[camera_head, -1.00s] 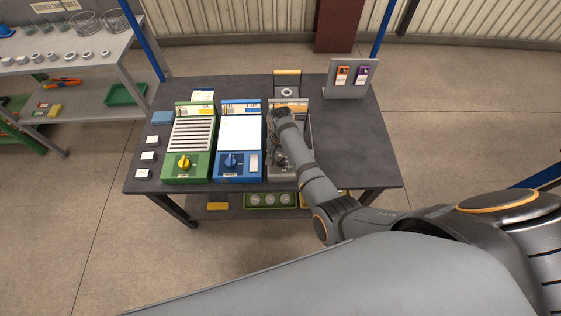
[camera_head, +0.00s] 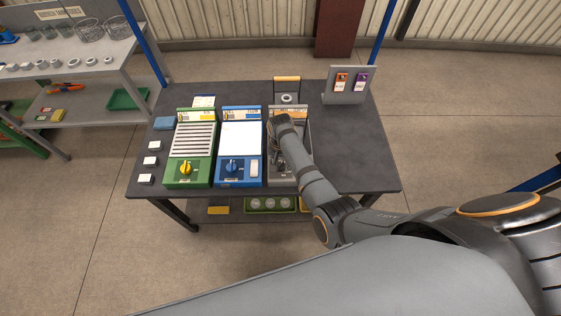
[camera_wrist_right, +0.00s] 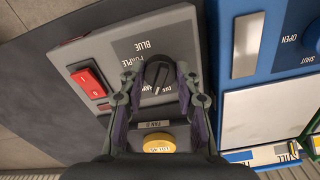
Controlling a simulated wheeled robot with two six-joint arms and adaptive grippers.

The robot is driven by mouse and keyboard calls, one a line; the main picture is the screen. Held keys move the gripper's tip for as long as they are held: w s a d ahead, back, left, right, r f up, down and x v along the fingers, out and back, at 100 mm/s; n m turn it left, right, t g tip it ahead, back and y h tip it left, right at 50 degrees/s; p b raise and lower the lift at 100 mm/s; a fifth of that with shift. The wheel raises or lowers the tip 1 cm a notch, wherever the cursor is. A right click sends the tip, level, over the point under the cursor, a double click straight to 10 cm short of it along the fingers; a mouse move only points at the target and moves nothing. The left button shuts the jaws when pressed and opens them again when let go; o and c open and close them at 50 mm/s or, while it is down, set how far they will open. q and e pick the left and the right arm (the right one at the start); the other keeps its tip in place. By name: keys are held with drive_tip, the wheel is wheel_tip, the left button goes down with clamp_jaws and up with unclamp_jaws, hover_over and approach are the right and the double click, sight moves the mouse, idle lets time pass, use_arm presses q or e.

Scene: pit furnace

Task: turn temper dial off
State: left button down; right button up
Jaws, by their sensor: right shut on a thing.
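The temper dial (camera_wrist_right: 157,74) is a black knob on the sloped face of a grey unit (camera_head: 304,135), with BLUE and PURPLE among the labels around it. In the right wrist view my right gripper (camera_wrist_right: 158,78) has a finger on each side of the knob and is shut on it. The knob's pointer appears tilted, and the fingers hide some of the lettering, so I cannot tell its exact setting. In the head view my right arm covers most of the grey unit's front. My left gripper is out of view.
A red rocker switch (camera_wrist_right: 88,82) and a yellow round part (camera_wrist_right: 158,143) are close by on the grey unit. The blue unit (camera_head: 239,181) and green unit (camera_head: 187,182) stand to its left. The right side of the table (camera_head: 355,150) is mostly clear.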

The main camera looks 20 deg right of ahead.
sight(281, 164)
drive_tip(key=n+p, duration=0.2)
drive_tip(key=n, duration=0.1)
drive_tip(key=shift+r, duration=0.15)
drive_tip(key=shift+n+p, duration=0.95)
drive_tip(key=shift+n, duration=0.55)
drive_tip(key=shift+f, duration=0.2)
drive_tip(key=o, duration=1.1)
drive_tip(key=shift+o, duration=0.2)
drive_tip(key=shift+r, duration=0.2)
wheel_tip(281, 164, up, 12)
drive_tip(key=shift+f, duration=0.2)
